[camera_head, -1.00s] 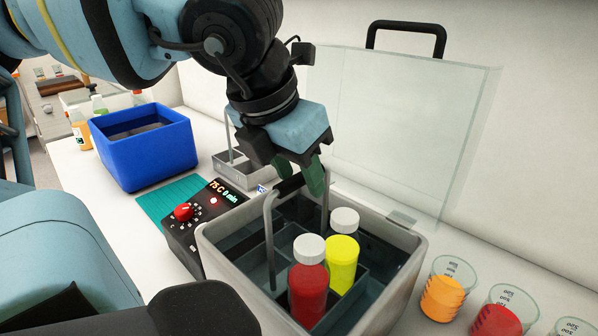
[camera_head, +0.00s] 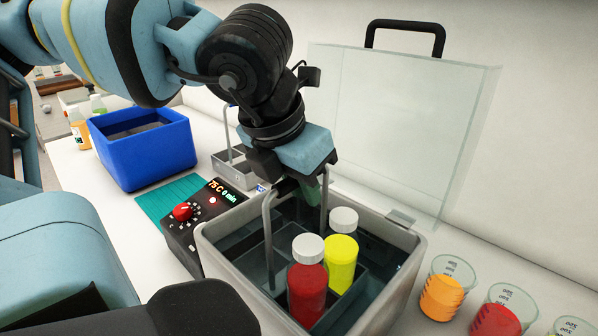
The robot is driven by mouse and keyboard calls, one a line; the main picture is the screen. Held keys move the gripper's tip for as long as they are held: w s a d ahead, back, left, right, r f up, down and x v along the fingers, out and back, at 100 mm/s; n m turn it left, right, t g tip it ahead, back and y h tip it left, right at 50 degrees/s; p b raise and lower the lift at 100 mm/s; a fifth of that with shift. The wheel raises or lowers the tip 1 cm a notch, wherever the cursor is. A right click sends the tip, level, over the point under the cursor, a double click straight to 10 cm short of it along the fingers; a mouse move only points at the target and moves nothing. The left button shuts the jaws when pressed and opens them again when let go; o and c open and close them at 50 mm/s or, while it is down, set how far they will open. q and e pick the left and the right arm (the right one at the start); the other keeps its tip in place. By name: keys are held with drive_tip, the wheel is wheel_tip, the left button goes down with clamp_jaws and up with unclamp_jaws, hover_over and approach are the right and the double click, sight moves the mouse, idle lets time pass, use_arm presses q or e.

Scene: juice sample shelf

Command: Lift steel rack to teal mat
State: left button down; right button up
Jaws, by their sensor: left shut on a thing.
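The steel rack (camera_head: 268,240) stands inside the grey water bath (camera_head: 212,262), with its tall handle rising above the rim. It holds a red bottle (camera_head: 307,285) and a yellow bottle (camera_head: 341,262), both with white caps. My left gripper (camera_head: 300,190) is shut on the top bar of the rack's handle, which its fingers mostly hide. The teal mat (camera_head: 165,200) lies on the counter to the left, partly hidden behind the bath's control box (camera_head: 205,225). My right gripper is not in view.
A clear lid (camera_head: 400,130) with a black handle stands open behind the bath. A blue bin (camera_head: 145,150) stands behind the mat. A small steel rack (camera_head: 232,170) stands behind the control box. Beakers (camera_head: 440,295) line the right side.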

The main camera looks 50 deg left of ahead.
use_arm(q)
drive_tip(key=shift+w+r, duration=0.1)
drive_tip(key=shift+r, duration=0.05)
wheel_tip(320, 180, up, 18)
drive_tip(key=shift+p, duration=0.4)
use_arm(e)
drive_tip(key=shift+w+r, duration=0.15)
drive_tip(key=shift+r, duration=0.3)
use_arm(q)
drive_tip(key=shift+a, duration=0.1)
drive_tip(key=s+a+f+p, duration=0.1)
drive_tip(key=s+a+f, duration=0.1)
drive_tip(key=a, duration=1.1)
drive_tip(key=shift+a+f, duration=0.25)
drive_tip(key=shift+f, duration=0.05)
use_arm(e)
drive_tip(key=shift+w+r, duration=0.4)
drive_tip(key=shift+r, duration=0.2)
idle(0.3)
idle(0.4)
